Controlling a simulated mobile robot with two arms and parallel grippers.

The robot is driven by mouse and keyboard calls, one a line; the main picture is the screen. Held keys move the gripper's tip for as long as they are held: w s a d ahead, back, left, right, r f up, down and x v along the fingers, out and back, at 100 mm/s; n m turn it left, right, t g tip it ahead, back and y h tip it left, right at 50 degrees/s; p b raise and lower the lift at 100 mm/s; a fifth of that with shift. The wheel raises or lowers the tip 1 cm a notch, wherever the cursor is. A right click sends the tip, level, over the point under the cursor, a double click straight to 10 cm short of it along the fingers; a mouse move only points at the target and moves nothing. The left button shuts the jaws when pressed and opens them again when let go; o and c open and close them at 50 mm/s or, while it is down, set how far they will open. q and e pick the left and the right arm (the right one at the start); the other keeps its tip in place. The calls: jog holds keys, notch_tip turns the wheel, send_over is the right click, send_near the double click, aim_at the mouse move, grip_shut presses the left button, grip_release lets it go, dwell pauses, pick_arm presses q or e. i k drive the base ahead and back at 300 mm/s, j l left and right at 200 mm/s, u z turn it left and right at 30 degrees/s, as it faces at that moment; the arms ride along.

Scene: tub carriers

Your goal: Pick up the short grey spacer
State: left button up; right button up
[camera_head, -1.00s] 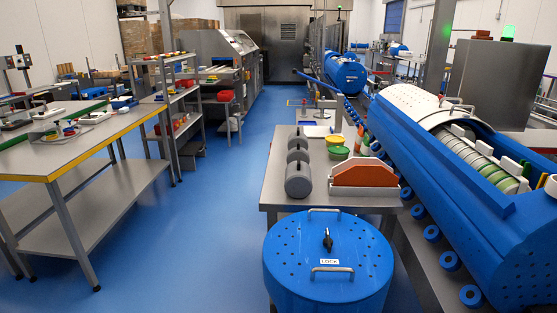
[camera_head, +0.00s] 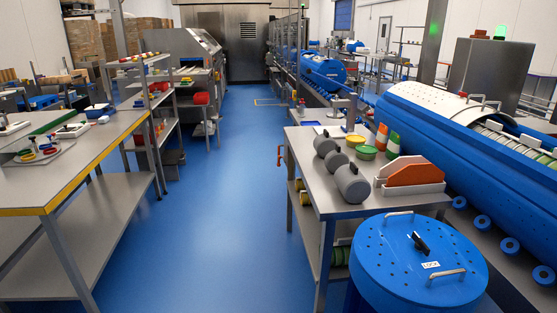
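The near one looks largest, partly from being closest. I cannot tell which, if any, is the short grey spacer. Neither of my grippers is in view.
A blue lidded drum (camera_head: 395,265) stands against the table's near end. Blue floor (camera_head: 225,215) is clear between this table and the left bench (camera_head: 100,165).

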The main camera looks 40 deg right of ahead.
aim_at(333, 160)
jog(key=i+j+z, duration=0.1)
jog(key=i, duration=0.35)
jog(key=i+j+z, duration=0.1)
jog(key=i+j, duration=0.25)
jog(key=i+l+z, duration=0.15)
jog(key=i+z, duration=0.35)
jog(key=i+j+z, duration=0.1)
jog(key=i+z, duration=0.35)
jog(key=i, duration=0.3)
jog(key=i+j+z, duration=0.3)
jog(key=i+z, duration=0.2)
jog(key=i, duration=0.1)
